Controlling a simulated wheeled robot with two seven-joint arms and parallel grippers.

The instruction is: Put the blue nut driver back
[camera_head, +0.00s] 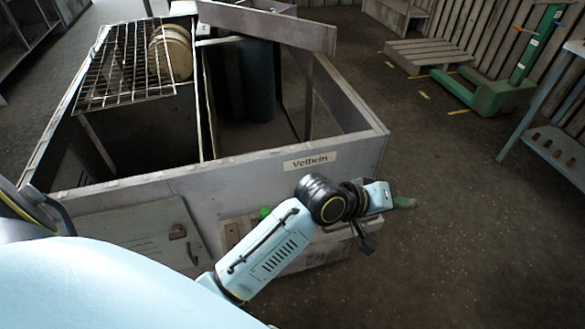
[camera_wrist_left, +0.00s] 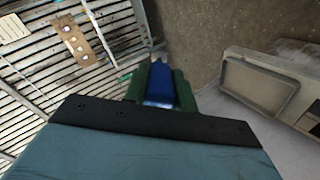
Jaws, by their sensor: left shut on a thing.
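My left arm comes into the head view from the lower left, and its gripper (camera_head: 405,202) is in front of the housing's right corner. In the left wrist view the green fingers of my left gripper (camera_wrist_left: 160,88) are shut on the blue nut driver (camera_wrist_left: 159,80). Only a short blue part shows between the fingers; the rest is hidden by the gripper body. I cannot make out the driver in the head view. My right gripper is not in view.
The open grey blower housing (camera_head: 235,178) stands in front, with a wire grille (camera_head: 125,60) on its left. A green jack (camera_head: 490,95) and a pallet (camera_head: 428,52) stand at the back right. In the wrist view a tan strip with several holes (camera_wrist_left: 80,40) lies against slats. The floor right of the housing is clear.

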